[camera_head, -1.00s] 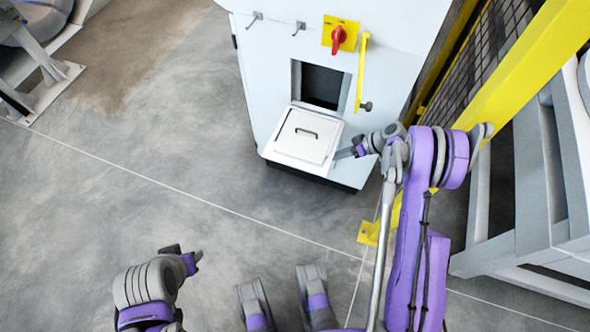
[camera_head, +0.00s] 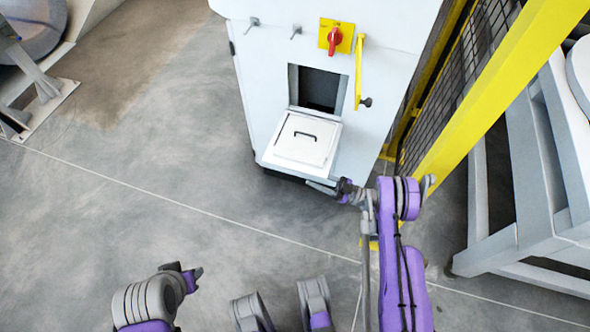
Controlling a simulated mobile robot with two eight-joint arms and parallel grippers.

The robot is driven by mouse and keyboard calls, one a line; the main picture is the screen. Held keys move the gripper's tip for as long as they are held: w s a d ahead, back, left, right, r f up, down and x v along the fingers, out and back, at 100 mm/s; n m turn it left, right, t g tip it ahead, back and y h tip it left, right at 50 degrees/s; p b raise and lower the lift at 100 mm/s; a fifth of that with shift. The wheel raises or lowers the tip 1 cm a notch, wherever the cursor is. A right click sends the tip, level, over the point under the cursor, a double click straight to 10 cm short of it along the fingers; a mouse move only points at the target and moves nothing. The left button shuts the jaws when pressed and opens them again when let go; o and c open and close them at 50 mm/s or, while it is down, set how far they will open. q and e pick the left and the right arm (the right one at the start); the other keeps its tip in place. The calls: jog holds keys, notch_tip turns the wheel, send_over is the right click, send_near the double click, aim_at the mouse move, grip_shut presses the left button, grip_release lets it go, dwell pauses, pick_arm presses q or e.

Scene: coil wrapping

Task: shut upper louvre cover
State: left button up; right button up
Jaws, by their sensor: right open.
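The white cabinet (camera_head: 275,95) has a dark square opening (camera_head: 318,89) in its front. A white flap with a black handle, the louvre cover (camera_head: 304,141), hangs open below the opening, folded down and outward. My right gripper (camera_head: 317,187) is open and empty, just below the lower right corner of the cover. Whether it touches the cover I cannot tell. My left gripper (camera_head: 196,276) is at the lower left, over the floor and far from the cabinet. Its fingers are too small to judge.
A red rotary switch (camera_head: 335,40) on a yellow plate and a yellow bar handle (camera_head: 359,72) sit above and right of the opening. A yellow post (camera_head: 497,90) with mesh fencing and a grey frame (camera_head: 530,190) stand at the right.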

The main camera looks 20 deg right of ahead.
aim_at(295, 169)
jog(key=x, duration=0.8)
jog(key=shift+c, duration=0.3)
grip_shut()
dwell(1.0)
